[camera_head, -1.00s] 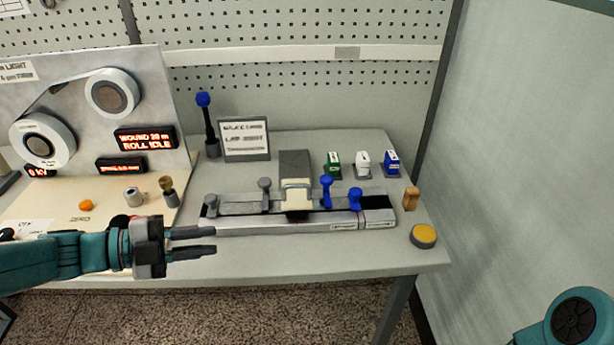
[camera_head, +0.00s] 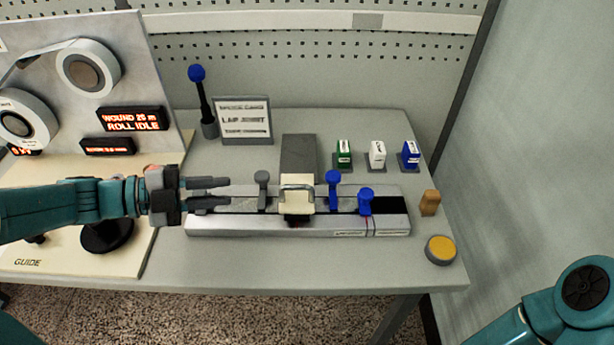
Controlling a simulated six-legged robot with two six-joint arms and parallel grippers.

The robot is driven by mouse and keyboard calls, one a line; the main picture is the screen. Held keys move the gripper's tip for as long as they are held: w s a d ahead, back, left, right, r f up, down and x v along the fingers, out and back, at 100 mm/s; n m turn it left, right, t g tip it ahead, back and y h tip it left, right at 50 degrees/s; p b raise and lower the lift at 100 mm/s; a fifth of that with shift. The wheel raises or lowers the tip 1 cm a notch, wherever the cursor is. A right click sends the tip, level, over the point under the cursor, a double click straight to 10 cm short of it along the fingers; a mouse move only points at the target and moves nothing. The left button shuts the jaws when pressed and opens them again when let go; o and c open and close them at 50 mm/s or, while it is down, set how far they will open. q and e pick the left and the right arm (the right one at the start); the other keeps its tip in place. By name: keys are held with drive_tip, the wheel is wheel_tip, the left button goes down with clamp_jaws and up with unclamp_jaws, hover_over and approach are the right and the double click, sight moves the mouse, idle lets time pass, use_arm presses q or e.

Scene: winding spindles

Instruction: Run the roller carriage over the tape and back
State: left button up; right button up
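The roller carriage (camera_head: 296,207) is a cream block with a grey metal handle on top. It sits near the middle of a long silver splicing rail (camera_head: 260,226) with a dark strip along it. I cannot make out the tape itself clearly. My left gripper (camera_head: 226,192) points right over the left end of the rail, with a gap between its fingers and nothing in them. It is apart from the carriage, to its left. My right gripper is out of view; only my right arm shows at bottom right.
Green, white and blue small dispensers (camera_head: 376,155) stand behind the rail. A yellow button (camera_head: 440,250) and a tan block (camera_head: 429,203) are at the right. A sign (camera_head: 243,121) and a blue-knobbed lever (camera_head: 203,101) stand behind. The winding panel (camera_head: 150,62) is at left.

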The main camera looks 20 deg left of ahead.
sight(304, 187)
use_arm(q)
drive_tip(key=x, duration=1.6)
drive_tip(key=shift+s+d+r, duration=0.15)
drive_tip(key=shift+s+d, duration=0.05)
drive_tip(key=shift+d, duration=0.1)
drive_tip(key=shift+w, duration=0.1)
clamp_jaws()
